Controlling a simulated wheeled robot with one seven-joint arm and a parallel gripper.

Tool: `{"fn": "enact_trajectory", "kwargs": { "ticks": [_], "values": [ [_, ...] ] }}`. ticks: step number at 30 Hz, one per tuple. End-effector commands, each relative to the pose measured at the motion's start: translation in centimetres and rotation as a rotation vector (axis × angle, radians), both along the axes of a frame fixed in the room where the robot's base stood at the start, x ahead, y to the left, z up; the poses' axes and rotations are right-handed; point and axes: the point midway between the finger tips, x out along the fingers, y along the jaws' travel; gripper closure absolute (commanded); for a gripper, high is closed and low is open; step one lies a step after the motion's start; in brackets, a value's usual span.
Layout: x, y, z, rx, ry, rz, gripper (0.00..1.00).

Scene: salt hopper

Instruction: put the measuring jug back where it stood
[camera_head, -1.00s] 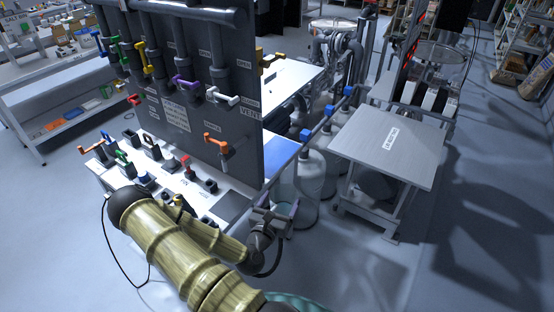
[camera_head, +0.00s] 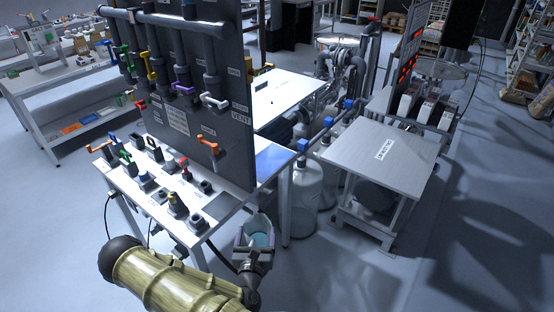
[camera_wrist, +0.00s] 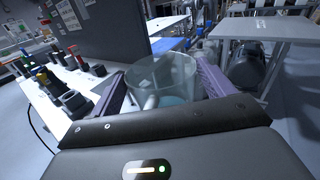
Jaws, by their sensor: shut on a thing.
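The measuring jug (camera_head: 259,233) is a clear vessel with pale blue liquid at its bottom. It is held at the front right of the workbench (camera_head: 216,213), apart from the bench top, and looks roughly upright. My gripper (camera_head: 254,239) is shut on it, with a finger on each side. In the wrist view the jug (camera_wrist: 165,75) sits between the two purple fingers of my gripper (camera_wrist: 163,90), its open rim facing up. The gripper body hides the jug's lower near side.
The bench carries several coloured-handled fittings (camera_head: 185,170) and a blue patch (camera_head: 273,163) beside the dark upright panel (camera_head: 195,120). A grey side table (camera_head: 378,155) with a white label has a clear top. Large clear bottles (camera_head: 306,180) stand between them. Floor at right is open.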

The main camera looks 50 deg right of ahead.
Motion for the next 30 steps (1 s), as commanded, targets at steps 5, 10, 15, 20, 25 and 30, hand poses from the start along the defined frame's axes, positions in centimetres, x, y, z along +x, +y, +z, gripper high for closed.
{"fn": "enact_trajectory", "kwargs": {
  "ticks": [5, 10, 15, 20, 25, 30],
  "values": [
    [2.2, 3.6, -1.5, 0.002, 0.002, 0.141, 0.8],
    [4.6, 7.8, -3.2, 0.004, 0.002, 0.306, 0.8],
    [7.7, 14.5, -5.8, 0.007, 0.001, 0.556, 0.8],
    [10.4, 21.0, -8.2, 0.008, -0.001, 0.793, 0.8],
    [11.8, 24.2, -9.3, 0.007, 0.002, 0.908, 0.8],
    [12.0, 24.6, -9.5, 0.008, 0.002, 0.923, 0.8]
  ]
}}
